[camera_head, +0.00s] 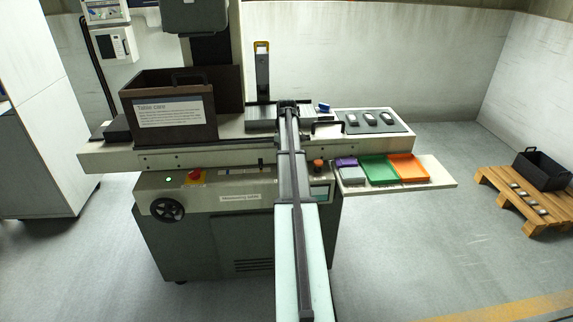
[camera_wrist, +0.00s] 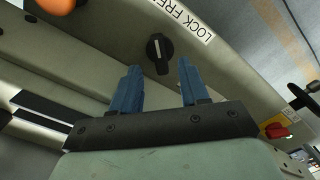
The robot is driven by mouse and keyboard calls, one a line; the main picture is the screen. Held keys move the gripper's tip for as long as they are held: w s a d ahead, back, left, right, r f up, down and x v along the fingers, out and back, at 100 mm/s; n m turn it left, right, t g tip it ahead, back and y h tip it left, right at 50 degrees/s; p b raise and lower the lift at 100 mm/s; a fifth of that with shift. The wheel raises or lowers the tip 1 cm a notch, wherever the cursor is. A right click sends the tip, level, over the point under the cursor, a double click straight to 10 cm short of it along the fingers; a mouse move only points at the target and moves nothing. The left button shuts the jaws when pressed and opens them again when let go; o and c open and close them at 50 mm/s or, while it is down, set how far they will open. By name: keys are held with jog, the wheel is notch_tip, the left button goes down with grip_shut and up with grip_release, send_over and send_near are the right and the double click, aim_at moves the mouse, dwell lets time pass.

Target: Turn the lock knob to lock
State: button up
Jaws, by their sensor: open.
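The lock knob (camera_wrist: 158,52) is a black rotary knob with a white pointer mark, on the grey machine front in the wrist view. A white label reading "LOCK FREE" (camera_wrist: 184,17) is beside it. My gripper (camera_wrist: 158,68) has its two blue fingers apart, one on each side of the knob's line of view. The fingers look short of the knob; contact cannot be made out. In the head view my arm reaches to the machine (camera_head: 220,195) and hides the knob.
An orange button (camera_head: 318,163) and a red switch on yellow (camera_head: 195,176) are on the machine front, with a handwheel (camera_head: 167,209) at left. A shelf with colored trays (camera_head: 442,180) juts out at right. A brown box (camera_head: 170,108) stands on top.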

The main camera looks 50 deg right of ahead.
jog(key=shift+f, duration=2.15)
jog(key=shift+c, duration=0.2)
grip_shut()
